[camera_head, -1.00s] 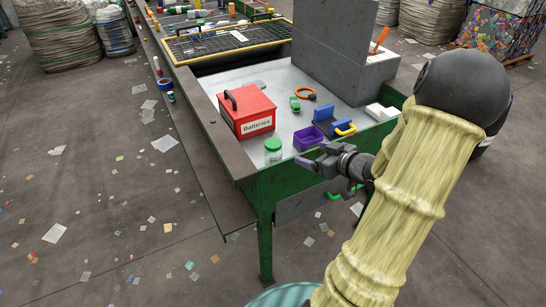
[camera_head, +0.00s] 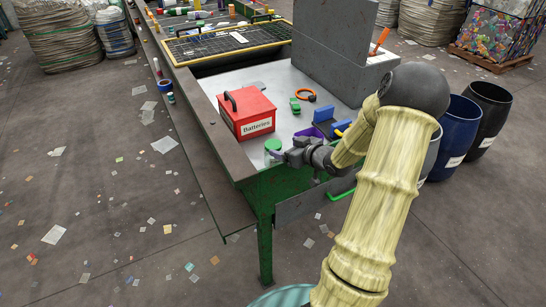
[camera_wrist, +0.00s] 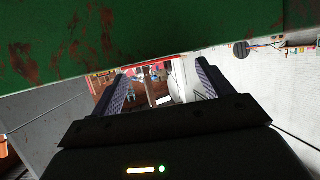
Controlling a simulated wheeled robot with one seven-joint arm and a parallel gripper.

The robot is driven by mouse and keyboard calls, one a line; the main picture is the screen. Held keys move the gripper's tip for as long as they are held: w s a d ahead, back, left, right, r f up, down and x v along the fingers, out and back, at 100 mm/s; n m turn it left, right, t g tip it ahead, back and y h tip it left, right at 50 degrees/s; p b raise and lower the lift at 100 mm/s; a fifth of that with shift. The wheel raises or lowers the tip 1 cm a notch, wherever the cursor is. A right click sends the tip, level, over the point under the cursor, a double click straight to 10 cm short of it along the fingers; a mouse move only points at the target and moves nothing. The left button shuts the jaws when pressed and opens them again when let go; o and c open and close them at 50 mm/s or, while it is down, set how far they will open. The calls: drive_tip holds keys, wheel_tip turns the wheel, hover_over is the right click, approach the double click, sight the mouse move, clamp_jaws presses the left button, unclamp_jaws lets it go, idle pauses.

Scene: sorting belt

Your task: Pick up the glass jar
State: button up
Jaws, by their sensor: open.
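The glass jar (camera_head: 272,146) with a green lid stands near the front left corner of the grey worktable, left of the purple tray. In the head view my gripper (camera_head: 276,156) reaches in from the right at the jar, and its fingers cover part of the jar's lower body. The fingers are apart. I cannot tell whether they touch the jar. In the wrist view the two open fingers (camera_wrist: 160,85) show below a rusty green band, and I cannot make out the jar clearly there.
A red Batteries box (camera_head: 247,112) stands behind the jar. The purple tray (camera_head: 304,133), a blue dustpan-like object (camera_head: 327,120), a green item (camera_head: 295,105) and an orange ring (camera_head: 306,95) lie nearby. The green table frame (camera_head: 262,190) runs below my gripper. Dark barrels (camera_head: 457,130) stand right.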

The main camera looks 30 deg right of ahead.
sight(273, 144)
drive_tip(key=shift+w, duration=0.1)
drive_tip(key=x, duration=0.5)
drive_tip(key=shift+a+f+p, duration=0.2)
drive_tip(key=shift+p, duration=0.1)
drive_tip(key=shift+c, duration=0.2)
drive_tip(key=c, duration=1.5)
